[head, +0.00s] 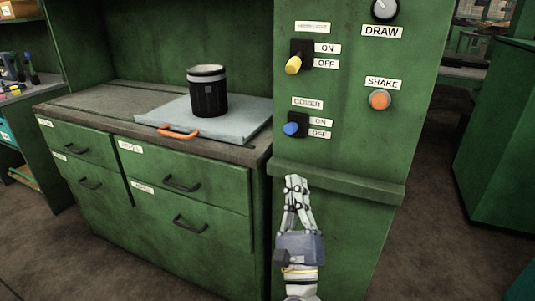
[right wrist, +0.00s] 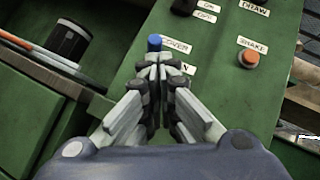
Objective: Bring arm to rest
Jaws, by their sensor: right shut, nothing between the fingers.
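My right gripper (head: 296,183) is shut and empty in front of the green control panel (head: 350,50), low in the head view. In the right wrist view the closed fingertips (right wrist: 161,62) overlap the lower part of the panel, just below the blue knob (right wrist: 154,43) of the COVER switch; whether they touch it cannot be told. That blue knob also shows in the head view (head: 291,129), above and apart from the gripper. My left gripper is not in view.
A black cylinder with a pale rim (head: 208,93) stands on a grey board with an orange handle (head: 178,132) on the workbench (head: 70,103). The panel carries a yellow switch (head: 293,65), an orange button (head: 380,100) and a ledge (head: 340,184). Open floor (head: 420,240) lies to the right.

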